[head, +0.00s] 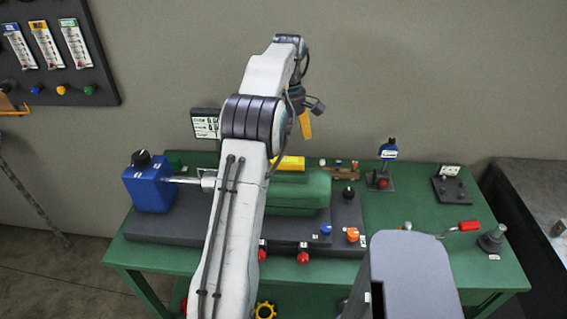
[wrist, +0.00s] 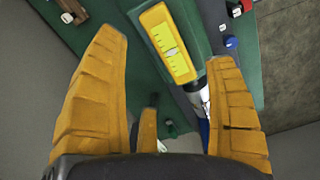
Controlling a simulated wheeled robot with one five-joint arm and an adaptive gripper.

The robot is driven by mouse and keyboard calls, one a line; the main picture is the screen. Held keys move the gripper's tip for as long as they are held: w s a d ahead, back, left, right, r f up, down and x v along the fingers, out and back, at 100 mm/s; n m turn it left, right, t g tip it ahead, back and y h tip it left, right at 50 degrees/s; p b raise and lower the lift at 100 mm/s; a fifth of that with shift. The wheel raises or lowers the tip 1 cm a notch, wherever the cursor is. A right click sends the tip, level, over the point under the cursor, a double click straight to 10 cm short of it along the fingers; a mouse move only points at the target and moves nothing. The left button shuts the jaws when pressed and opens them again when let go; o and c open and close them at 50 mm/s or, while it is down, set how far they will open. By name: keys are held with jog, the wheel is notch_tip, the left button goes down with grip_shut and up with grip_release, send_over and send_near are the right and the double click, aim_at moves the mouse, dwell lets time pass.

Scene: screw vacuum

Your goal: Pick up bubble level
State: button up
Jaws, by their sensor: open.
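The bubble level is a yellow block with a pale lime window. In the head view the bubble level (head: 289,163) lies on top of the green machine body, partly hidden by my arm. In the wrist view the bubble level (wrist: 168,42) lies beyond and between my fingertips, tilted in the picture. My gripper (wrist: 164,52) has its orange fingers wide apart, with nothing between them. In the head view my gripper (head: 305,124) hangs above the bubble level, apart from it.
The green machine body (head: 315,192) sits on a dark base on the green table (head: 420,185). A blue block (head: 148,190) with a black knob stands at left. A blue gauge on a stand (head: 388,150) and a red-handled tool (head: 466,226) are at right.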

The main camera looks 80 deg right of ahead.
aim_at(285, 157)
jog(key=shift+a+n, duration=0.25)
jog(key=shift+n, duration=0.55)
jog(key=shift+f+n, duration=0.15)
jog(key=shift+n, duration=0.25)
jog(key=shift+w+f, duration=0.15)
jog(key=shift+f, duration=1.65)
jog(key=shift+w+f, duration=0.1)
jog(key=shift+f, duration=1.65)
jog(key=shift+c, duration=0.4)
jog(key=c, duration=1.3)
